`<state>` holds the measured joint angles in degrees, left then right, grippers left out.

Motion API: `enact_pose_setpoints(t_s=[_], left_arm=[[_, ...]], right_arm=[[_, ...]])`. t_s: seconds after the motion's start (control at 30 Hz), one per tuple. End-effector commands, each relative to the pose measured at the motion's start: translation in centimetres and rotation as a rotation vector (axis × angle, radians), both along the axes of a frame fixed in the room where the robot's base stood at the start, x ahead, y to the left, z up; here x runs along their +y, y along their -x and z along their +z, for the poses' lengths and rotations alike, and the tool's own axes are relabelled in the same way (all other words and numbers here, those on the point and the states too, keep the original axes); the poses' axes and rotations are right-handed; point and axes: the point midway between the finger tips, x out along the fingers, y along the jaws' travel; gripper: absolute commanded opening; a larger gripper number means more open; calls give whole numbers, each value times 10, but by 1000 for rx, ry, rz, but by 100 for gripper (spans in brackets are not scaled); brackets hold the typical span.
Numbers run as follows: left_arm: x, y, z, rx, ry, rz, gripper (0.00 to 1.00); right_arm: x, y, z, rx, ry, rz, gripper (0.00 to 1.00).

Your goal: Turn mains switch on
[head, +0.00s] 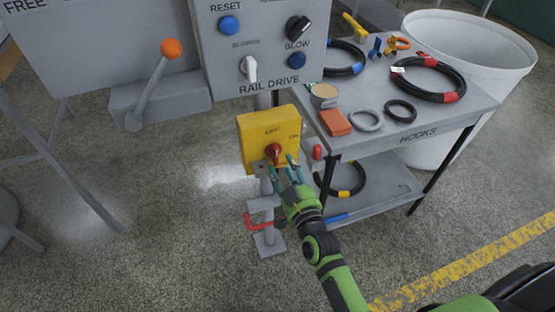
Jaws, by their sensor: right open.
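The mains switch is a yellow box (257,130) on a grey post, with a red rotary knob (273,152) low on its front. Dark lettering above the knob seems to read OFF at the left and ON at the right. My right gripper (283,165) is open, with its teal fingertips just below and in front of the red knob. I cannot tell whether a fingertip touches the knob. My left gripper is not in view.
A grey control panel (222,57) stands behind the box, with a lever with an orange ball (172,48) at its left. A grey cart (455,99) with hoses stands close at the right, before a white bin (520,75). Open floor lies at the left.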

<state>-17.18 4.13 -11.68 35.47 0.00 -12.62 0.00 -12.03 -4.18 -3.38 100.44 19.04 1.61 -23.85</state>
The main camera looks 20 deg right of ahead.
Motion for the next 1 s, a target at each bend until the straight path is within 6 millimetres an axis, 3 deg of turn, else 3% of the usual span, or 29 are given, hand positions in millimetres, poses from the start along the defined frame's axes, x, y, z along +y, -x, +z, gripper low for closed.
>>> enact_pose_setpoints(t_s=[0.2, 0.57, 0.6, 0.7, 1.0], left_arm=[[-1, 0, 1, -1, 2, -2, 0], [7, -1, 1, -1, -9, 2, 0], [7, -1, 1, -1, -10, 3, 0], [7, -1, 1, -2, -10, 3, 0], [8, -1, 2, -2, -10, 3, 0]], right_arm=[[1, -30, 0, 0, -1, 1, 46], [2, -38, -1, 2, -1, 1, 46], [2, -38, -1, 2, -1, 1, 42], [2, -38, -1, 2, -1, 1, 2], [2, -38, -1, 2, -6, 1, 0]])
